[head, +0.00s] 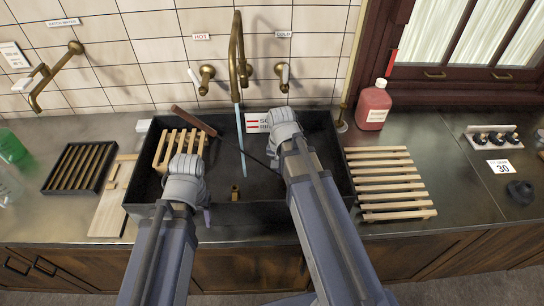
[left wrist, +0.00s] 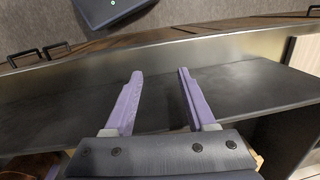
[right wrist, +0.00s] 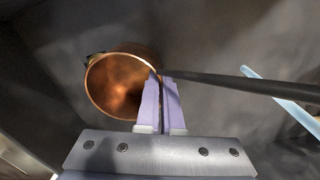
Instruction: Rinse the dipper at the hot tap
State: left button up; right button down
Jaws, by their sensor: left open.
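The copper dipper (right wrist: 120,85) shows in the right wrist view; in the head view its cup is hidden by my right arm. Its dark rod (head: 258,157) slants up-left to a brown wooden handle (head: 193,121) over the slatted rack. My right gripper (right wrist: 165,100) is shut on the rod beside the cup. The hot tap (head: 203,77) is left of the brass spout (head: 237,60). A bluish water stream (head: 241,140) falls from the spout into the sink. It crosses the rod's line in the right wrist view (right wrist: 280,93), away from the cup. My left gripper (left wrist: 156,100) is open and empty near the sink's front left.
The dark sink (head: 300,120) holds a wooden rack (head: 165,150) at left and a small brass piece (head: 235,192). The cold tap (head: 283,75) is right of the spout. A slatted rack (head: 385,175) and a red bottle (head: 373,106) stand right of the sink.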

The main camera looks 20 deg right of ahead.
jog(key=shift+s+d+r+p, duration=0.1)
jog(key=shift+s+r+p, duration=0.75)
jog(key=shift+s, duration=0.3)
jog(key=shift+s+d+r+p, duration=0.1)
jog(key=shift+s+r+p, duration=0.65)
jog(key=shift+s+r, duration=0.3)
pick_arm(q)
notch_tip(320, 180, up, 4)
jog(key=shift+f, duration=0.2)
pick_arm(e)
jog(key=shift+f, duration=0.15)
pick_arm(q)
jog(key=shift+c, duration=0.2)
